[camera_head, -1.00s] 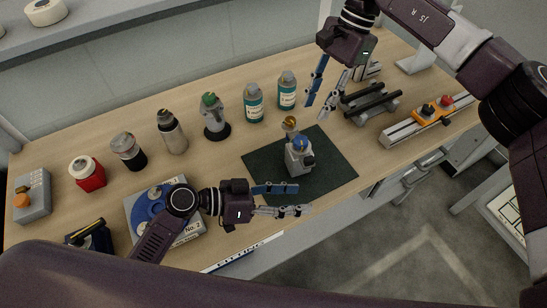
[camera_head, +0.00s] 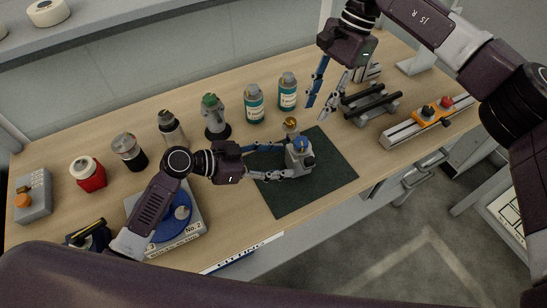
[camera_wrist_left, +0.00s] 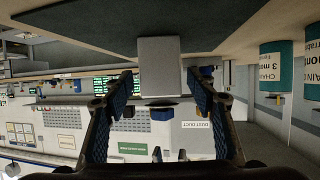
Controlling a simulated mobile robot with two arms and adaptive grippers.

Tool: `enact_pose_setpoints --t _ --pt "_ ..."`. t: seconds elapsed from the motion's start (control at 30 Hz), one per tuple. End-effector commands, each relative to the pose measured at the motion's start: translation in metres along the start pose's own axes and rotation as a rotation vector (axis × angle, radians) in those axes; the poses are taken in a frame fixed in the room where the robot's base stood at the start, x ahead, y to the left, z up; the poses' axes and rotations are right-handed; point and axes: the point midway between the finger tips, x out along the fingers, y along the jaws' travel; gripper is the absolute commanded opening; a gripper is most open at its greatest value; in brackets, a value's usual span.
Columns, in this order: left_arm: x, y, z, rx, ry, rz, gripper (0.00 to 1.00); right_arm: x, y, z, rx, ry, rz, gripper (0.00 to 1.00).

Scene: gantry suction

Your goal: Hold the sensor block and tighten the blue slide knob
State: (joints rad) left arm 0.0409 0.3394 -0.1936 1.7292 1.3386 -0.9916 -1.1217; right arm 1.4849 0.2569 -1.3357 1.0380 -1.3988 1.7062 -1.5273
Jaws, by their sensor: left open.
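The sensor block (camera_head: 299,159) is a small grey block standing upright on a dark green mat (camera_head: 323,185). The blue slide knob (camera_head: 300,143) is at its top, with a brass-coloured part (camera_head: 290,124) just behind. My left gripper (camera_head: 287,161) is open, its fingers reaching the block from the left. In the left wrist view, the grey block (camera_wrist_left: 160,67) appears between the two spread fingertips (camera_wrist_left: 162,82), with gaps at both sides. The knob is not clear there. My right gripper (camera_head: 318,106) is open and empty, above and right of the block, near the black-railed fixture.
Several bottles and containers, including a teal-labelled bottle (camera_head: 254,104), line the back of the bench. A black-railed fixture (camera_head: 370,103) and a rail with an orange slider (camera_head: 431,116) stand at right. A blue reel tray (camera_head: 175,220) lies at front left.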

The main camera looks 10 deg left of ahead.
Motion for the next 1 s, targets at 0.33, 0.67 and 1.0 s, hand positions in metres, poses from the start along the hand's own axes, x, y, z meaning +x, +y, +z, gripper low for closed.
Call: enact_pose_setpoints --t 0.33,0.67,1.0 --pt "0.052 0.0 -0.001 -0.001 0.002 0.001 0.52 0.0 0.0 0.0 0.0 0.0 0.0 0.29" --pt "0.065 0.0 -0.001 0.002 0.001 0.001 0.52 0.0 0.0 0.0 0.0 0.0 0.0 0.29" --pt "0.065 0.001 -0.001 0.001 0.001 0.001 0.29 0.0 0.0 0.0 0.0 0.0 0.0 0.29"
